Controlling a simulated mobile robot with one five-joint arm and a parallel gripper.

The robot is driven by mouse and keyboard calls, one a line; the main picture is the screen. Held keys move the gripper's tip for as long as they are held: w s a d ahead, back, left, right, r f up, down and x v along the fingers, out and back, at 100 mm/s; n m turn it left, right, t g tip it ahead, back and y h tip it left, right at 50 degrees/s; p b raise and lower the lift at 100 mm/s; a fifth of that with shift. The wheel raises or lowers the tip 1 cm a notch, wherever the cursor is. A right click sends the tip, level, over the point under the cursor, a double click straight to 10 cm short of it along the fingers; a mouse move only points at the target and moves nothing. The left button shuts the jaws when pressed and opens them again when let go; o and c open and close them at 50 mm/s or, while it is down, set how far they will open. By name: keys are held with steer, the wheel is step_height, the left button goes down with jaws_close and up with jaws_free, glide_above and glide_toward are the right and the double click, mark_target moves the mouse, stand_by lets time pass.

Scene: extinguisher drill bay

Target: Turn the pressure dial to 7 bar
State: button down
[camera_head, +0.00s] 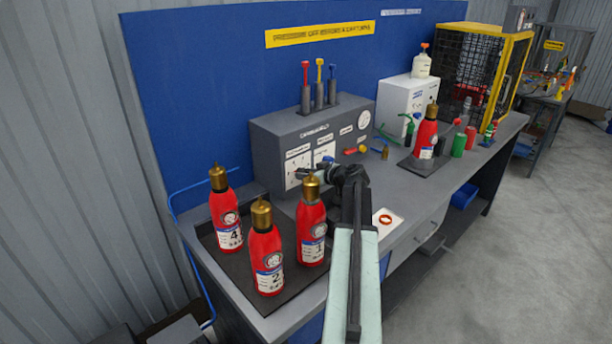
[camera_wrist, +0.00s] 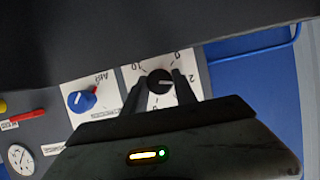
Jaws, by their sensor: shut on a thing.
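The pressure dial is a black round knob (camera_wrist: 160,82) with a white pointer mark, on a white scale plate (camera_wrist: 133,76). In the wrist view the mark points right; the few digits around it are too small to read surely. My gripper (camera_wrist: 160,88) has one finger on each side of the knob and is shut on it. In the head view the plate (camera_head: 291,178) is at the left of the grey console (camera_head: 270,141), and my gripper (camera_head: 306,173) reaches it from the right, hiding most of the knob.
A blue knob (camera_wrist: 82,101) and a red lever (camera_wrist: 28,116) sit beside the dial. Red extinguishers (camera_head: 267,262) stand on a dark mat in front of the console, close to my arm. A white card with a red ring (camera_head: 385,219) lies right of my arm.

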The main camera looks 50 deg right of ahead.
steer(key=shift+d+f+m+y+b, duration=0.15)
steer(key=shift+m+y+b, duration=0.4)
steer(key=shift+m+y, duration=0.95)
steer(key=shift+m, duration=0.4)
steer(key=c, duration=1)
jaws_free()
steer(key=a+p+v, duration=0.1)
steer(key=p+v, duration=0.1)
steer(key=v, duration=0.5)
steer(key=shift+s+d+p, duration=0.3)
steer(key=shift+s+d, duration=0.15)
